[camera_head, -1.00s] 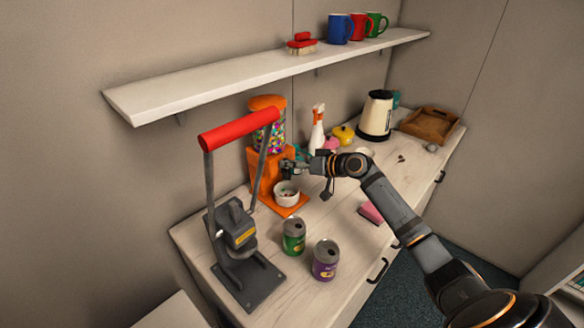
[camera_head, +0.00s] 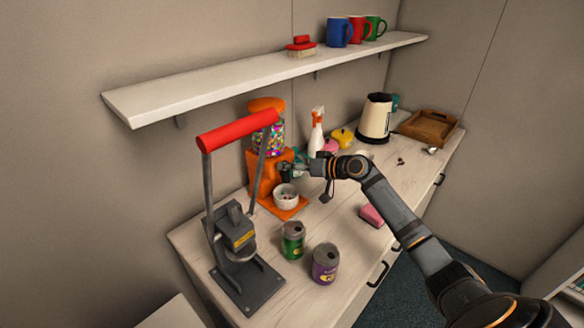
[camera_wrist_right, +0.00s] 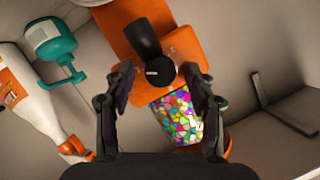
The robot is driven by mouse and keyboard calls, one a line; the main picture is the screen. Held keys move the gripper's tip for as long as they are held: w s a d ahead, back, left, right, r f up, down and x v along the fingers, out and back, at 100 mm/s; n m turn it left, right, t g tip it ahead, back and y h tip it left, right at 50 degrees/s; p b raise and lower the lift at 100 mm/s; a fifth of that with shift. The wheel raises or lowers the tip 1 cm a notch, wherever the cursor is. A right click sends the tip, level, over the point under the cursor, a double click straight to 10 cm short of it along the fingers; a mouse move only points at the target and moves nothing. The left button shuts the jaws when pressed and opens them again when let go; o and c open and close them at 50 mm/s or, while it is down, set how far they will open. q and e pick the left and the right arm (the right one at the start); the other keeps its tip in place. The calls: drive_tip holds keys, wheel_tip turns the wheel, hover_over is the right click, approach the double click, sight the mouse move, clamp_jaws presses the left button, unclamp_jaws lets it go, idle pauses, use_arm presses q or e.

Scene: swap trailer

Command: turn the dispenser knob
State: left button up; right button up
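The candy dispenser has an orange body (camera_head: 266,178) and a clear globe of colourful candy (camera_head: 268,138). It stands on the counter against the wall. Its black round knob (camera_wrist_right: 160,71) with a white mark shows in the right wrist view, between my right fingertips. My right gripper (camera_head: 287,170) is at the dispenser's front and hides the knob in the head view. In the wrist view my right gripper (camera_wrist_right: 161,82) is open, with a gap on each side of the knob. A white bowl (camera_head: 286,200) with some candy in it sits below. My left gripper is not in view.
A grey press with a red handle (camera_head: 238,131) stands left of the dispenser. A green can (camera_head: 292,240) and a purple can (camera_head: 325,265) stand in front. A spray bottle (camera_head: 316,132) and a kettle (camera_head: 375,118) are to the right. A shelf (camera_head: 220,84) hangs above.

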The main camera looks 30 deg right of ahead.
drive_tip(key=v, duration=0.7)
drive_tip(key=shift+s, duration=0.15)
drive_tip(key=shift+d+r, duration=0.1)
drive_tip(key=shift+r, duration=0.05)
idle(0.4)
